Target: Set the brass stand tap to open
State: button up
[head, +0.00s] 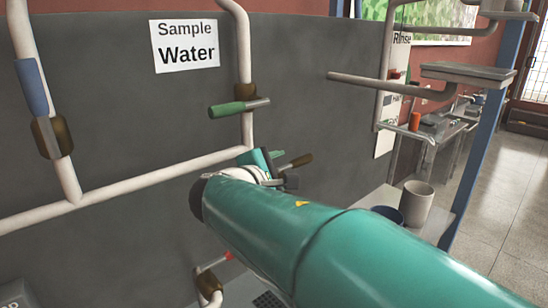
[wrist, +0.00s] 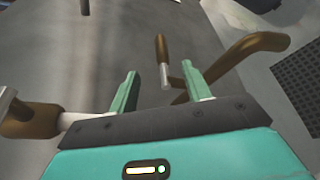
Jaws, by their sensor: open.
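My gripper (head: 274,165) is at the end of my teal arm, in front of the grey panel. In the wrist view its two green fingers (wrist: 178,68) are apart with nothing gripped. The brass stand tap shows there as an upright brown handle (wrist: 162,47) with a pale metal stem and a curved brass spout (wrist: 248,50). The handle appears between the fingertips and a little beyond them; I cannot tell whether they touch.
A green-handled tap (head: 232,108) is on the pipe above my gripper. A blue-handled tap (head: 34,88) is at left, and a red-handled one (head: 213,270) is below.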

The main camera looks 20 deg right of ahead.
aim_at(304, 160)
jog(key=x, duration=1.2)
jog(key=shift+w+d+f, duration=0.1)
jog(key=shift+w+f, duration=0.1)
grip_shut()
